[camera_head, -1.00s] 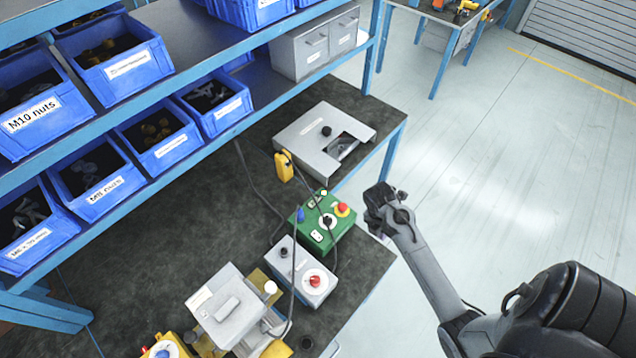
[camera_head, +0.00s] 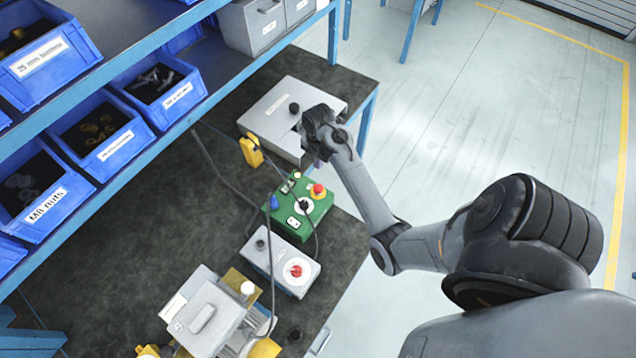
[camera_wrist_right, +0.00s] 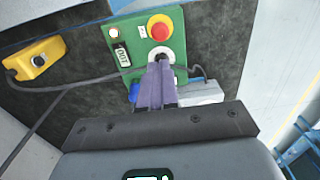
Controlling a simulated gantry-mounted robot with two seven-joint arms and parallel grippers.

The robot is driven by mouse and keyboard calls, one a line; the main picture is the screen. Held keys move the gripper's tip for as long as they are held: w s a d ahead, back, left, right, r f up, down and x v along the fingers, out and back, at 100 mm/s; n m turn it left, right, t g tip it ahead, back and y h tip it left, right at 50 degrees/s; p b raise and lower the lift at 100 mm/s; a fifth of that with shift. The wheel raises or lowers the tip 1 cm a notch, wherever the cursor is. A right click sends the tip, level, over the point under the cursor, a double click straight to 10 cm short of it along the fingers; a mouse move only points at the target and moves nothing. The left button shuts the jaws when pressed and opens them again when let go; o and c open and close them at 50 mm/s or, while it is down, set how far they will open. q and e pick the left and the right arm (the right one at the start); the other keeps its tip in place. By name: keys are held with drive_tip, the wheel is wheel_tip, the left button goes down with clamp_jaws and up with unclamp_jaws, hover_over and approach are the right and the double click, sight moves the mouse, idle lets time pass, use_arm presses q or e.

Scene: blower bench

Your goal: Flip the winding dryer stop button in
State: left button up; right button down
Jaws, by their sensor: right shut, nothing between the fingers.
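The green control box (camera_head: 292,222) sits on the dark bench in the head view. It carries a red mushroom button (camera_head: 318,190) on a yellow ring, a white dial with a dark knob, a blue button (camera_head: 273,202) and a labelled switch. In the right wrist view the green box (camera_wrist_right: 178,22) and its red button (camera_wrist_right: 160,28) are beyond the fingertips. My right gripper (camera_wrist_right: 161,64) is shut and empty; its purple fingers partly cover the white dial in that view. In the head view it is above the far side of the box. I cannot tell whether it touches anything. My left gripper is not in view.
A grey box (camera_head: 262,262) with a red knob (camera_head: 296,271) on a white disc stands nearer. A grey housing (camera_head: 272,110) and a yellow pendant (camera_head: 251,152) lie beyond the green box. Cables run between them. Blue bins (camera_head: 155,85) fill the shelves at left.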

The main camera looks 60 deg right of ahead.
drive_tip(key=shift+f, duration=0.15)
approach(318, 187)
wheel_tip(318, 187, down, 7)
drive_tip(key=shift+r, duration=0.15)
idle(0.5)
